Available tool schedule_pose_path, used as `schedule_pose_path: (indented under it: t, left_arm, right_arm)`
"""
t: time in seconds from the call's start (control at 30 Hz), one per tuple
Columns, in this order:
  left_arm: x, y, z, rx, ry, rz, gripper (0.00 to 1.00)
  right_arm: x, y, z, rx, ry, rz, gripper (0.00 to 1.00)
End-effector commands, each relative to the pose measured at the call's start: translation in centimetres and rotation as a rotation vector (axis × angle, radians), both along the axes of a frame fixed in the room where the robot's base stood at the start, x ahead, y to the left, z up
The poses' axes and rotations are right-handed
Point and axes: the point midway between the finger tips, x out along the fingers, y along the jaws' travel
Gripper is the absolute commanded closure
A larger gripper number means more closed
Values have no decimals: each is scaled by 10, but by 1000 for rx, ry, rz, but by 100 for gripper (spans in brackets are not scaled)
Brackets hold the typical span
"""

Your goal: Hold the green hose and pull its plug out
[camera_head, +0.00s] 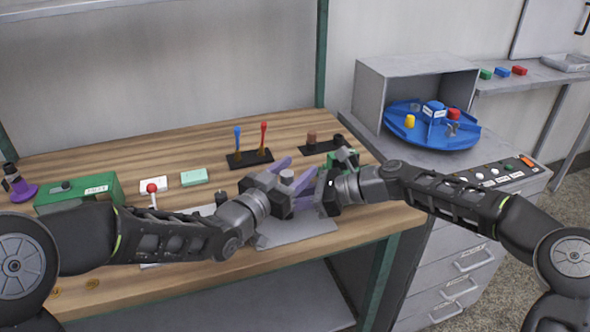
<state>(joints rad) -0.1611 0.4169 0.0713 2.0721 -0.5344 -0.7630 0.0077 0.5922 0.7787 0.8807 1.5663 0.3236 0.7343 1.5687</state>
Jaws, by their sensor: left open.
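I cannot make out a green hose or its plug in the head view. A green object (342,159) shows only in part behind my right gripper, and I cannot tell what it is. My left gripper (294,174) is over the middle of the bench, with its purple fingers apart. A small grey piece shows between these fingers, and I cannot tell whether they touch it. My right gripper (327,190) faces it from the right, very close to it. Its fingers are too hidden to judge.
A blue turntable (395,130) stands on the grey cabinet at right.

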Motion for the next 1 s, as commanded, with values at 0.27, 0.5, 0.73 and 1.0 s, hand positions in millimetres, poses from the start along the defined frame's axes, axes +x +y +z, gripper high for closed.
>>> schedule_pose_path:
  t: [0.27,0.5,0.73,1.0]
  left_arm:
    - [0,0,0,0,0,0,65]
    - [0,0,0,0,0,0,85]
    - [0,1,0,0,0,1,100]
    - [0,1,0,0,0,1,100]
  right_arm:
    - [0,0,0,0,0,0,100]
    - [0,0,0,0,0,0,100]
    - [0,0,0,0,0,0,100]
    - [0,0,0,0,0,0,100]
